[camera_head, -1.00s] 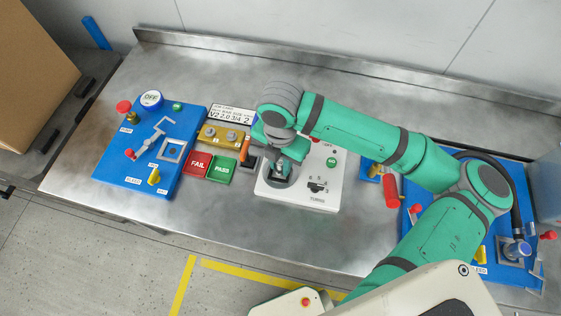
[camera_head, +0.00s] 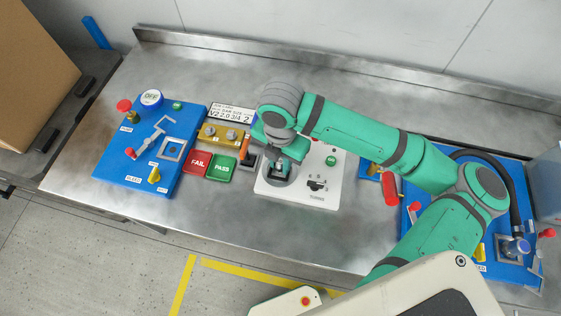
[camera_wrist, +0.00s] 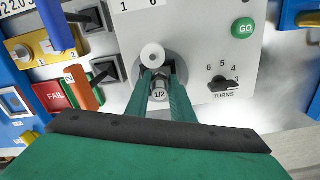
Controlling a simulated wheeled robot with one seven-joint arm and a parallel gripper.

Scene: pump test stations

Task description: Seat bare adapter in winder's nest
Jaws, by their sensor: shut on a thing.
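The winder is a white box (camera_head: 325,190) at the middle of the bench, with a green GO button and a TURNS dial. Its grey round nest (camera_wrist: 178,66) lies under my fingers. My gripper (camera_wrist: 159,92) points down at the nest and is shut on a small metal adapter (camera_wrist: 160,97) marked 1/2. The adapter is between the fingertips, over or in the nest; I cannot tell whether it touches bottom. A white round piece with a hole (camera_wrist: 153,55) shows just beyond the adapter. In the head view my gripper (camera_head: 280,172) hides most of the nest.
Left of the winder are a red FAIL pad (camera_head: 196,163), a green PASS pad (camera_head: 221,168), an orange-handled tool (camera_head: 244,146) and a yellow block (camera_head: 222,136). Blue test stations stand at left (camera_head: 112,164) and right (camera_head: 468,236). The bench front is clear.

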